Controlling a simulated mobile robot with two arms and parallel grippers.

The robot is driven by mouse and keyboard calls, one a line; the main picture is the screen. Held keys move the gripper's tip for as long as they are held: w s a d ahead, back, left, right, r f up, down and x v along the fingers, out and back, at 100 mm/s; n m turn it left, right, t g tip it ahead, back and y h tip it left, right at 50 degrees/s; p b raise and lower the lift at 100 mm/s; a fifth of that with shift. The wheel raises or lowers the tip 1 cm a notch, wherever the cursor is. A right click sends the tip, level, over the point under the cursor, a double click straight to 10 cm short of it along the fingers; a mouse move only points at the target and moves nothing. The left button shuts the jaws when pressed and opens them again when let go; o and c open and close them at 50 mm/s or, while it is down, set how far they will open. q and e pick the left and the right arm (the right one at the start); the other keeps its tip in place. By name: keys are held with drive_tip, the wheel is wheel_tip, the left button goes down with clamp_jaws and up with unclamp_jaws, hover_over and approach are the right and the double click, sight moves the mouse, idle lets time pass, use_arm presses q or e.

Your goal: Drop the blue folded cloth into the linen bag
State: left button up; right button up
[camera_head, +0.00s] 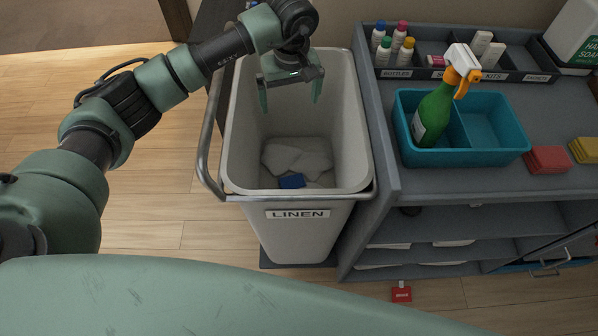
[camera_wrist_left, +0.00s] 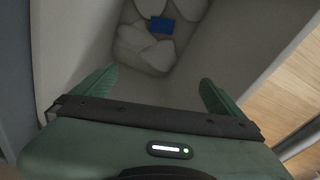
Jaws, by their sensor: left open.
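The blue folded cloth (camera_head: 291,181) lies at the bottom of the linen bag (camera_head: 343,150), on top of white linens, near the front wall. It also shows in the left wrist view (camera_wrist_left: 162,25) among the white pieces. The bag is a pale open bin with a LINEN label on its front. My left gripper (camera_head: 290,92) is open and empty inside the bag's mouth, toward the back, well above the cloth. Its two spread fingers (camera_wrist_left: 155,88) show in the left wrist view with nothing between them. My right gripper is not in view.
A grey cart (camera_head: 420,183) stands right of the bag. It carries a teal caddy (camera_head: 487,155) with a green spray bottle (camera_head: 431,115), a tray of small bottles, and red (camera_head: 547,158) and yellow cloths. A red tag (camera_head: 401,293) lies on the floor. Open floor lies left.

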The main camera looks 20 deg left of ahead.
use_arm(q)
wheel_tip(320, 180, up, 7)
drive_tip(key=b, duration=0.1)
drive_tip(key=shift+s+d, duration=0.3)
drive_tip(key=shift+s, duration=0.15)
